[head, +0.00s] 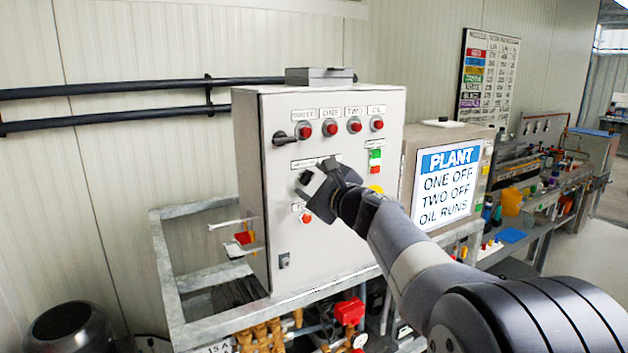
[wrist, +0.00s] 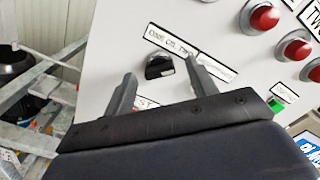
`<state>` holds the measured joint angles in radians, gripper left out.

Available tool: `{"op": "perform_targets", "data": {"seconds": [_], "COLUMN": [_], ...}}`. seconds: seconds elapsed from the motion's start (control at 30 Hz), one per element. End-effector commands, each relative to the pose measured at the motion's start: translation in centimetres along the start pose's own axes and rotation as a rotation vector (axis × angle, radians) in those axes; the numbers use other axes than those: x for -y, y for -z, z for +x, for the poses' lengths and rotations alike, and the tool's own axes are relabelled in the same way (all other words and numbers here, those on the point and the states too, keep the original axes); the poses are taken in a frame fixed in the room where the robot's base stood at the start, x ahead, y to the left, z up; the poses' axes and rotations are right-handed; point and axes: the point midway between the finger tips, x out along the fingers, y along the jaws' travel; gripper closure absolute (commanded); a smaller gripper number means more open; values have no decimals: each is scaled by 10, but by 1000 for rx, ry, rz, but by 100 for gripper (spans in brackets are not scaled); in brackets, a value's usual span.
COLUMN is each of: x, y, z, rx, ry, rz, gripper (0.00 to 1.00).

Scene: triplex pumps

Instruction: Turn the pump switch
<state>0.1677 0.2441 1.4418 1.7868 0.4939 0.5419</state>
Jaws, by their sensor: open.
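The pump switch is a black rotary knob (head: 306,177) on the front of a light grey control cabinet (head: 345,255). In the wrist view the knob (wrist: 158,67) sits under a label (wrist: 168,43) that seems to read "ONE OIL TWO". My gripper (head: 309,190) is open in front of the panel, beside the knob. In the wrist view my gripper (wrist: 160,73) has one finger on each side of the knob, with a gap on the left.
Several red lamps (head: 330,127) line the cabinet's top, with a black handle (head: 284,138) to their left. A "PLANT" sign (head: 447,188) reads "ONE OFF, TWO OFF, OIL RUNS".

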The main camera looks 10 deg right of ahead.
Motion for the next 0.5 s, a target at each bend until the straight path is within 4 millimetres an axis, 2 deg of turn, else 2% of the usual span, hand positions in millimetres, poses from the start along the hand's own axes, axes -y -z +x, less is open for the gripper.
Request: {"op": "perform_targets", "data": {"seconds": [0.23, 0.5], "x": [0, 0], "y": [0, 0], "z": [1, 0], "rx": [0, 0], "ry": [0, 0], "rz": [0, 0], "gripper": [45, 68]}}
